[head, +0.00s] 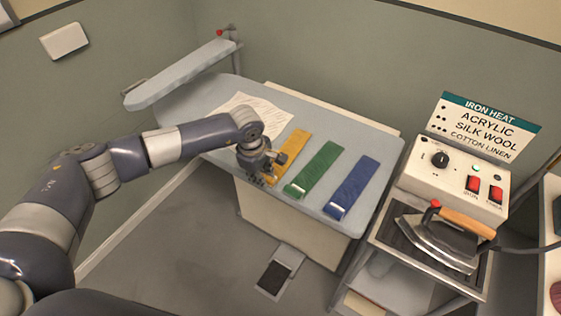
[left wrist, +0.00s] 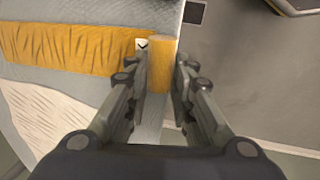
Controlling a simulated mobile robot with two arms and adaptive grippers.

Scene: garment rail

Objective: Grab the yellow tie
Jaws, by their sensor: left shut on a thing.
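The yellow tie (head: 291,149) lies flat on the grey ironing board, leftmost of three ties. In the left wrist view the yellow tie (left wrist: 75,47) runs in from the left, with a small white label near its end. My left gripper (head: 268,173) is at the tie's near end, by the board's front edge. In the left wrist view my left gripper (left wrist: 159,85) is shut on that yellow end, which shows between its fingers. The gripper hides part of the tie in the head view. My right gripper is not in view.
A green tie (head: 316,168) and a blue tie (head: 353,187) lie to the right on the ironing board (head: 375,143). An iron (head: 440,240) and a control box (head: 455,172) stand on the right.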

